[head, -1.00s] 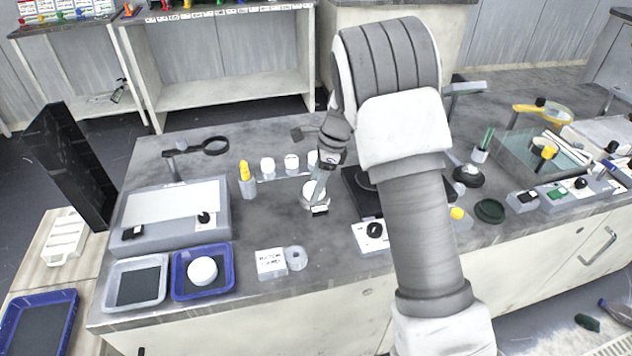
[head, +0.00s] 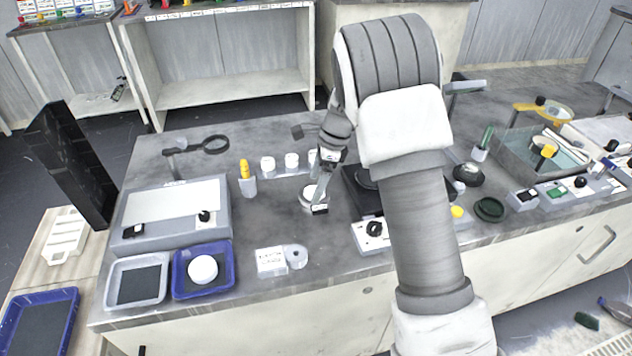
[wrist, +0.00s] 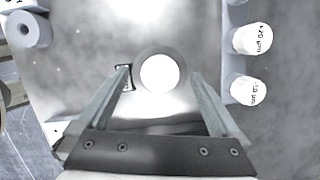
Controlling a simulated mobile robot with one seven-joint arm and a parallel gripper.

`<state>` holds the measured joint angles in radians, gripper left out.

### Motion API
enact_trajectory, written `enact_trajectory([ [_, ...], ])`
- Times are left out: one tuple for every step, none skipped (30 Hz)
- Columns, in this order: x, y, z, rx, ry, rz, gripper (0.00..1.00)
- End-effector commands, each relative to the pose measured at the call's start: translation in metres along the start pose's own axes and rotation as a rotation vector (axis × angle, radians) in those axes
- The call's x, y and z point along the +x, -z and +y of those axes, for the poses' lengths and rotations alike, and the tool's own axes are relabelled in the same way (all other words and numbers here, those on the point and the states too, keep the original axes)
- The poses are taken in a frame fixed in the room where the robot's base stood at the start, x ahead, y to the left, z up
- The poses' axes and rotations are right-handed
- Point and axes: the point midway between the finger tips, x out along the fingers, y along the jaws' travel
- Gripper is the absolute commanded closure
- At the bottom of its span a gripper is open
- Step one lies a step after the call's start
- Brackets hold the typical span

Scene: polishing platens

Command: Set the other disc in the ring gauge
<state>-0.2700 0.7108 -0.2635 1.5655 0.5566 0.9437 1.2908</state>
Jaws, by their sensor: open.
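A white round disc (wrist: 160,73) shows inside a grey ring (wrist: 138,58), which looks like the ring gauge, on the bench in the wrist view. I cannot tell how deep the disc sits. A small dark label lies beside the ring. The ring also shows in the head view (head: 308,195), partly hidden by my fingers. My gripper (wrist: 160,82) is open, with a finger on each side of the disc and a visible gap on both sides. Another white disc (head: 202,269) lies in the blue tray (head: 233,276) at the front left.
A small holed grey cylinder (head: 295,257) and a card block (head: 270,262) lie in front. A dark platen unit (head: 360,190) is close on the right. Bare bench lies left of the ring.

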Motion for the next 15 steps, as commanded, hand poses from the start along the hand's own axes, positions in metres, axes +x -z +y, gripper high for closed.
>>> enact_trajectory([
  [-0.008,0.0,-0.001,0.0,0.003,0.0,0.0],
  [-0.012,-0.001,-0.001,0.0,0.003,-0.001,0.0],
  [-0.019,-0.001,-0.001,0.001,0.004,-0.001,0.0],
  [-0.025,-0.001,-0.001,0.0,0.004,0.0,0.0],
  [-0.032,-0.001,-0.001,0.0,0.005,0.0,0.0],
  [-0.042,-0.001,-0.001,0.0,0.005,0.0,0.0],
  [-0.049,-0.001,-0.001,0.0,0.006,0.0,0.0],
  [-0.057,-0.001,-0.001,0.0,0.006,0.0,0.0],
  [-0.067,-0.001,-0.001,0.0,0.006,-0.001,0.0],
  [-0.075,-0.001,-0.001,0.0,0.007,-0.001,0.0],
  [-0.082,-0.001,-0.001,0.0,0.005,0.0,0.0],
  [-0.092,-0.001,-0.001,0.0,0.005,0.0,0.0],
  [-0.1,-0.001,-0.001,0.0,0.005,0.0,0.0],
  [-0.107,-0.001,-0.001,0.0,0.006,0.0,0.0],
  [-0.116,-0.001,-0.001,0.0,0.006,-0.001,0.0],
])
